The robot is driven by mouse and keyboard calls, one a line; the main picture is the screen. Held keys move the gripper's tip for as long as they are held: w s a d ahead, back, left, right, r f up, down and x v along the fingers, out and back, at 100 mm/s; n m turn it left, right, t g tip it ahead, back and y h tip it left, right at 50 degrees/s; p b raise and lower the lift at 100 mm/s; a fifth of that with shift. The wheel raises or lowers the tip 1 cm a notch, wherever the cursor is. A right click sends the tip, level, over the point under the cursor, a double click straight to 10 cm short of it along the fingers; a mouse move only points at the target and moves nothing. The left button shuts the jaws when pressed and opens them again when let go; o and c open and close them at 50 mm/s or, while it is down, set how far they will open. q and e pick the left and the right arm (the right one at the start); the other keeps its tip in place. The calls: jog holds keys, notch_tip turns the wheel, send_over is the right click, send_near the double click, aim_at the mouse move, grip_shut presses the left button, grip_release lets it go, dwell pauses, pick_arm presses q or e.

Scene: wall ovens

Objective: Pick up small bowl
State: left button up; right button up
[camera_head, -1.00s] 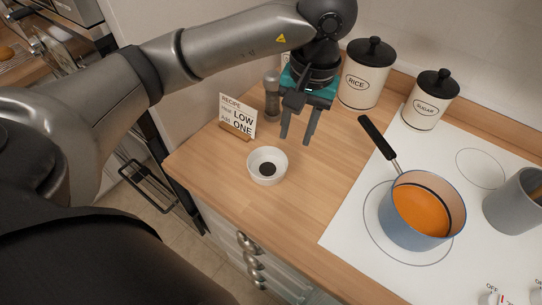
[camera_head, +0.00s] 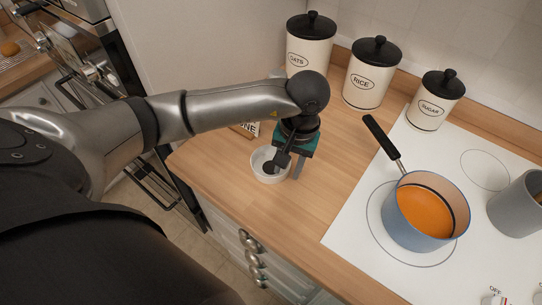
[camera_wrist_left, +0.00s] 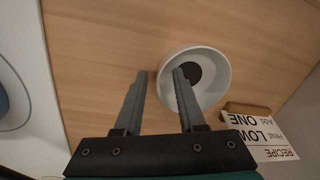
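The small white bowl (camera_head: 259,168) stands upright on the wooden counter near its front left edge. It also shows in the left wrist view (camera_wrist_left: 217,88), with a dark round patch at its bottom. My left gripper (camera_head: 284,170) is open, pointing down at the bowl's right side in the head view. In the left wrist view the open fingers (camera_wrist_left: 160,74) straddle the near rim: one finger is over the bowl's inside, the other outside over the wood. I cannot tell whether either finger touches the bowl. My right gripper is not in view.
A recipe card (camera_wrist_left: 258,137) on a wooden stand is close beside the bowl. Canisters marked OATS (camera_head: 310,45), RICE (camera_head: 370,75) and SUGAR (camera_head: 434,100) line the back. A blue pot (camera_head: 410,225) of orange liquid sits on the white hob (camera_head: 350,235). The counter's front middle is clear.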

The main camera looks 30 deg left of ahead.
pick_arm(q)
jog(key=shift+f, duration=0.1)
grip_shut()
dwell(1.4)
